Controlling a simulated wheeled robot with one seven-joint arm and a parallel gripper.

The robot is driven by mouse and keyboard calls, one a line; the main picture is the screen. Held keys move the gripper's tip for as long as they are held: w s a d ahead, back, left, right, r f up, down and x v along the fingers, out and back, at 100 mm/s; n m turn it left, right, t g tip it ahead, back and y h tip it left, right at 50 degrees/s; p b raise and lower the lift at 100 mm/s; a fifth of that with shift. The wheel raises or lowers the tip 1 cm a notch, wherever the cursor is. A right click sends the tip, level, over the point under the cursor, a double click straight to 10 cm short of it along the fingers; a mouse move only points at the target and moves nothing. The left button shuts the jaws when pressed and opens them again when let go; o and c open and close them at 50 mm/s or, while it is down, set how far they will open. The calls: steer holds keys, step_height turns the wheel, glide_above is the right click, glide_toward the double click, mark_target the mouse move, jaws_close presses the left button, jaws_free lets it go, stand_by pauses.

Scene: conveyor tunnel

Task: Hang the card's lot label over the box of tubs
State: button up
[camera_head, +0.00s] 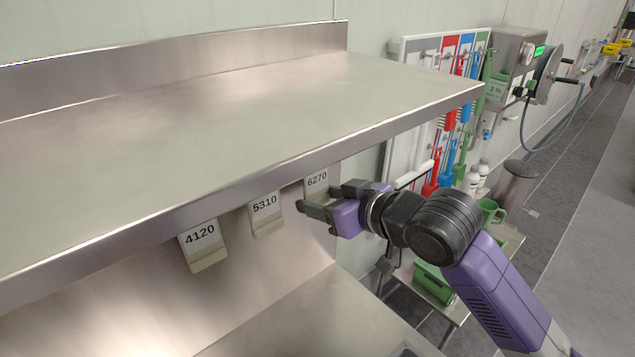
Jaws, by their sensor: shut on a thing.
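Three pale lot labels hang in a row below the front edge of a steel shelf: the 4120 label (203,245), the 5310 label (266,213) and the 6270 label (316,182). My gripper (320,199) reaches in from the right at the 6270 label. Its dark fingers are shut on that label's lower part, which they partly hide. I see neither the card nor a box of tubs that I can make out.
The steel shelf (230,110) is bare on top, and its front edge runs just above my gripper. A steel surface (310,318) below looks clear. To the right are a board of coloured brushes (455,100), a hose reel (545,75) and a green crate (433,284) on a low stand.

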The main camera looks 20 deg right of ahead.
jaws_close()
steer(key=shift+r, duration=0.1)
steer(key=shift+r+p, duration=0.6)
steer(key=shift+r, duration=0.15)
steer(key=shift+s, duration=0.1)
steer(key=s+d+b, duration=0.2)
steer(key=s+b, duration=0.1)
steer(key=s, duration=0.3)
stand_by(0.6)
